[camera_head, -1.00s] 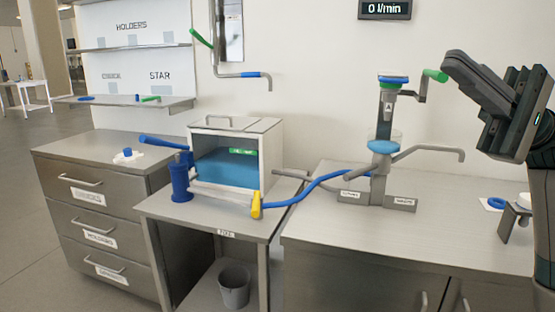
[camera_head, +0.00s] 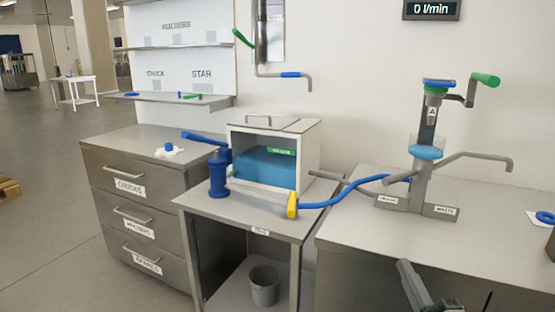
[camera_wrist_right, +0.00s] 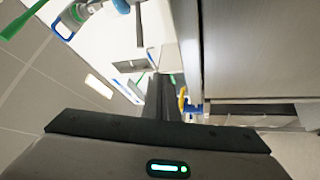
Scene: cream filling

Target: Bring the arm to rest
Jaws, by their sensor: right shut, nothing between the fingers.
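My right gripper (camera_head: 408,270) shows at the bottom of the head view, in front of the right-hand cabinet's front edge. Only its dark fingers and part of its body show; the rest of the arm is out of the picture. In the right wrist view its fingers (camera_wrist_right: 160,95) lie together, shut with nothing between them. My left gripper is in neither view.
A filling stand (camera_head: 425,152) with a green-handled crank stands on the right counter (camera_head: 345,235). A blue hose with a yellow nozzle (camera_head: 292,205) leads to the middle table by a white box (camera_head: 310,155). Drawers (camera_head: 130,215) stand left; a bucket (camera_head: 264,285) sits below.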

